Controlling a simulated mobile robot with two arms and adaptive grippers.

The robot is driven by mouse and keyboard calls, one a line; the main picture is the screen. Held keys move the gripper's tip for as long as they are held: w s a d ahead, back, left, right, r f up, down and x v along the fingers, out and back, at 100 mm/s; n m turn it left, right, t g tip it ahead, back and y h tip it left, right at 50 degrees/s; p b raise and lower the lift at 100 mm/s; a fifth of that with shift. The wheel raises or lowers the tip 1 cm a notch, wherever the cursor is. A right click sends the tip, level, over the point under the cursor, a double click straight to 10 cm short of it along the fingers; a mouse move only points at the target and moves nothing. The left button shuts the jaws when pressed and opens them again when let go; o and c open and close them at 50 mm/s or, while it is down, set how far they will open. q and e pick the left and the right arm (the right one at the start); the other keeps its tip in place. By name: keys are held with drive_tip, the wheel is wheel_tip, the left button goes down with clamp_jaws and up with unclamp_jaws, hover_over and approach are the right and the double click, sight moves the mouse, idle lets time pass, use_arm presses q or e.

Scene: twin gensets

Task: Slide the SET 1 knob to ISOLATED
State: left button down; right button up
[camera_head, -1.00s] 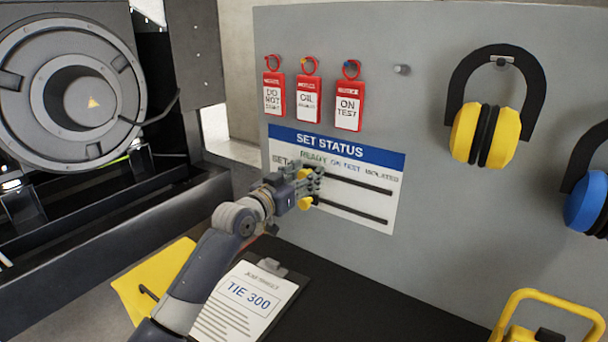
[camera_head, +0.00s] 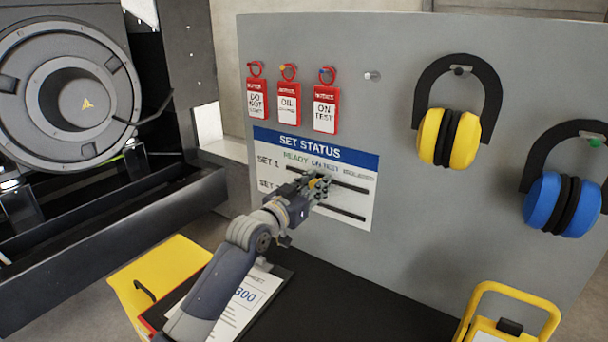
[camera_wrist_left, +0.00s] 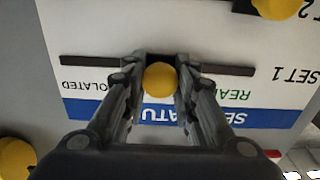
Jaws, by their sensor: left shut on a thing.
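The SET STATUS panel (camera_head: 350,215) is on the grey board, with READY, ON TEST and ISOLATED printed over two dark slots. My left gripper (camera_head: 319,183) is at the SET 1 slot (camera_head: 345,185), under ON TEST. In the left wrist view the panel is upside down, and the gripper (camera_wrist_left: 160,82) is shut on the round yellow SET 1 knob (camera_wrist_left: 160,77). The knob is near the middle of its slot (camera_wrist_left: 88,62); the ISOLATED end is at picture left. The SET 2 knob (camera_wrist_left: 277,5) is at the top edge. My right gripper is not in view.
Red tags (camera_head: 325,110) hang above the panel. Yellow earmuffs (camera_head: 447,138) and blue earmuffs (camera_head: 563,205) hang to its right. A clipboard (camera_head: 245,300) lies on the dark shelf (camera_head: 350,305) below, partly behind my left arm. The board right of the panel's slots is clear.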

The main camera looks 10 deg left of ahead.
use_arm(q)
drive_tip(key=shift+s+d+r, duration=0.15)
drive_tip(key=shift+d+r, duration=0.05)
drive_tip(key=shift+d, duration=0.2)
drive_tip(key=shift+a, duration=0.25)
drive_tip(key=shift+a+f, duration=0.1)
drive_tip(key=shift+a, duration=0.05)
drive_tip(key=c, duration=1.3)
unclamp_jaws()
drive_tip(key=shift+w, duration=0.2)
drive_tip(key=shift+f, duration=0.1)
drive_tip(key=v, duration=1.1)
drive_tip(key=shift+s, duration=0.4)
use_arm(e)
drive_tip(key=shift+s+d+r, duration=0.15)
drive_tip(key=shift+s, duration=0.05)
use_arm(q)
drive_tip(key=shift+f, duration=0.1)
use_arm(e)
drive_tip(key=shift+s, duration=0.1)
